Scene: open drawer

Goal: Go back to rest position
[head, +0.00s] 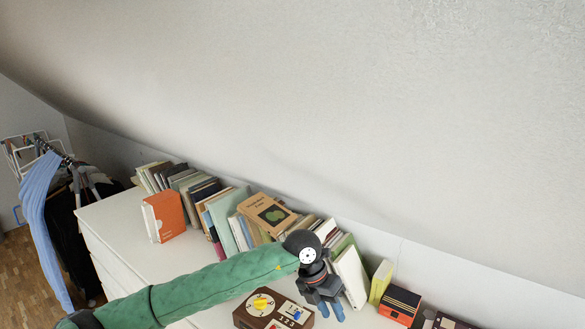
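My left arm comes in from the lower left in a green sleeve. Its dark gripper (331,311) points down above the white dresser top (118,228), just right of a brown toy box with a yellow dial (262,304). Its two blue fingertips show a small gap with nothing seen between them. My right gripper is not in view. No open drawer can be made out.
A row of books (226,212) stands along the sloped wall, close behind my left gripper. An orange box (164,216) stands at the left, and a black and orange box (399,305) at the right. Clothes (40,215) hang beyond the dresser's left end.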

